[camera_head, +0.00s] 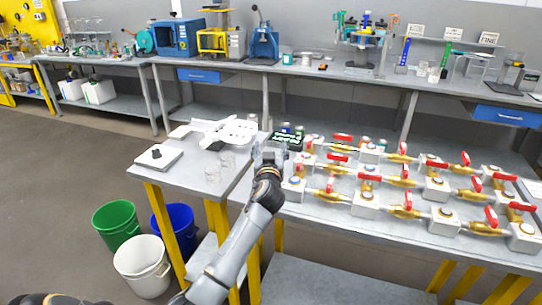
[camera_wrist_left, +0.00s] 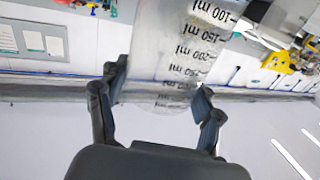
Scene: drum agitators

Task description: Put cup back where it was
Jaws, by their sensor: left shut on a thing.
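My left gripper (camera_head: 268,152) reaches over the right edge of the small grey side table. It is shut on a clear cup with black ml markings. In the left wrist view, the cup (camera_wrist_left: 180,60) fills the space between the two fingers (camera_wrist_left: 160,103), with its markings upside down in the picture. In the head view I cannot clearly make out the held cup. Two other clear cups stand on the side table left of the gripper, one farther back (camera_head: 227,158) and one nearer (camera_head: 212,174). My right gripper is not in view.
The side table (camera_head: 190,180) also holds a white scale (camera_head: 158,157) and a white tray-like device (camera_head: 225,131). A workbench with brass valves and red handles (camera_head: 405,183) lies right of the gripper. Green (camera_head: 116,222), white (camera_head: 143,262) and blue (camera_head: 181,226) buckets stand below.

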